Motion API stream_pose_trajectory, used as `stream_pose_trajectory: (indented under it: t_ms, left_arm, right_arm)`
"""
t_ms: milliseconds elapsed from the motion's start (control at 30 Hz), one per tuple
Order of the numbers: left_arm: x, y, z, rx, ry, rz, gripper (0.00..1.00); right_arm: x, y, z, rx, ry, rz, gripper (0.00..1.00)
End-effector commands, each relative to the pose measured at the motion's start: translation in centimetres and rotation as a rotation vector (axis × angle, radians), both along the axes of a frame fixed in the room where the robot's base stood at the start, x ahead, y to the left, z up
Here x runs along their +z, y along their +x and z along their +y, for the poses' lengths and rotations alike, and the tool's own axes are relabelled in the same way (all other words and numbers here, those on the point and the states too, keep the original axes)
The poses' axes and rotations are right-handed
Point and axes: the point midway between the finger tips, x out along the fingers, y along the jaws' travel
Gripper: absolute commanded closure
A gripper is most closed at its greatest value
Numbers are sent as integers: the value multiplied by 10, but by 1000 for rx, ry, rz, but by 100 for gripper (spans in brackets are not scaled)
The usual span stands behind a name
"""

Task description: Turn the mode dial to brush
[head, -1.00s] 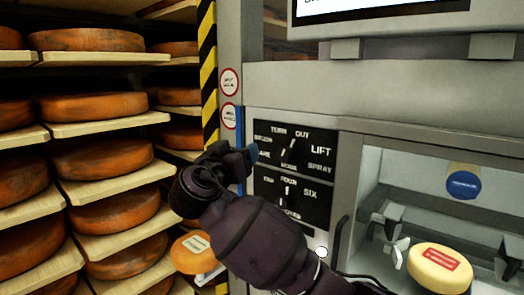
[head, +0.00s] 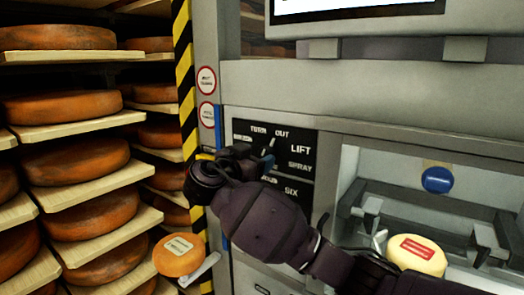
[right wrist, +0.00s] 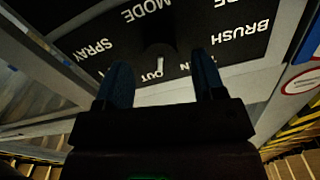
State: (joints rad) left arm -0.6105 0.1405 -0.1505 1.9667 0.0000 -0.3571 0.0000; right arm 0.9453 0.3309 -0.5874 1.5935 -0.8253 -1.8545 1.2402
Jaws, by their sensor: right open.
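The mode dial panel (head: 303,163) is black with white labels, among them TURN, OUT, LIFT, SPRAY and a partly covered BRUSH. In the head view my right gripper (head: 258,159) is in front of the panel and covers most of the dial. In the right wrist view the panel appears upside down, and the dark mode dial (right wrist: 159,50) has a white pointer towards OUT. My right gripper (right wrist: 162,76) is open there, with one blue finger on each side of the dial; contact cannot be told. My left gripper is not in view.
A second dial panel (head: 292,192) below is mostly hidden by my right arm. Shelves of orange cheese wheels (head: 77,162) stand at the left, beside a yellow-black striped post (head: 184,70). At right, an open bay holds a pale cheese (head: 416,255) and a blue knob (head: 437,180).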

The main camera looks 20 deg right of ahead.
Motion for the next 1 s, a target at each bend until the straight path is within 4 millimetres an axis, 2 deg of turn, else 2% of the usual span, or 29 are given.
stream_pose_trajectory:
  t_ms: [233,600,900,1000]
  left_arm:
    - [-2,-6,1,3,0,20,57]
    - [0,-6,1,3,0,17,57]
    - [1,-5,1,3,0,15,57]
    - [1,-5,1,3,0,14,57]
  right_arm:
    - [1,15,-19,0,-2,0,37]
    - [0,17,-22,2,0,0,37]
    - [0,17,-21,1,0,0,83]
    - [0,17,-21,1,-1,1,85]
